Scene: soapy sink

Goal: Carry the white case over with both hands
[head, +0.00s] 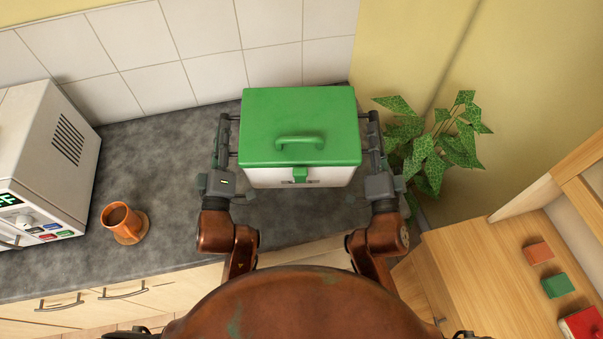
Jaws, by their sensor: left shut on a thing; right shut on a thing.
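The white case (264,177) has a green lid (260,118) with a green handle and a green front latch. It is at the centre of the head view, upright, between my two grippers, over the right end of the grey counter. My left gripper (226,140) is shut on the case at its left side. My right gripper (372,140) is shut on it at its right side. The underside of the case is hidden, so I cannot tell whether it touches the counter.
An orange mug (122,222) and a white microwave (45,160) stand on the counter (165,160) to the left. A leafy plant (432,140) is close on the right. A wooden surface (490,270) at lower right holds small coloured blocks (556,285). A tiled wall (200,50) is behind.

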